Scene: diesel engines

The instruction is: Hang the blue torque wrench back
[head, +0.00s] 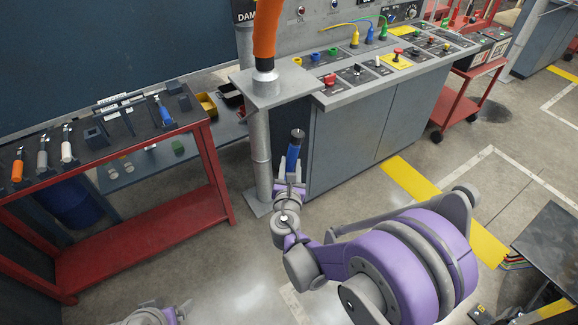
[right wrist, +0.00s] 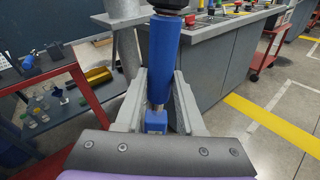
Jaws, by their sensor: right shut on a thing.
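The blue torque wrench (head: 294,153) is in my right gripper (head: 289,178), its blue handle pointing up with a dark end. In the right wrist view the wrench (right wrist: 163,60) stands between the two grey fingers (right wrist: 158,100), which are shut on its lower part. It is held clear of the red tool table (head: 205,145), to the table's right. Holders on that table carry orange (head: 17,170), grey (head: 42,158) and white (head: 66,150) handled tools and another blue-handled tool (head: 164,112). A dark holder block (head: 95,137) looks empty. Part of my left arm shows at the bottom edge; its jaws are unclear.
A grey post with a square plate (head: 272,88) stands just behind the wrench. A grey control console (head: 365,130) is behind and right. A red cart (head: 465,100) stands further right. Yellow bins (head: 207,104) sit beyond the tool table. Floor in front of the table is clear.

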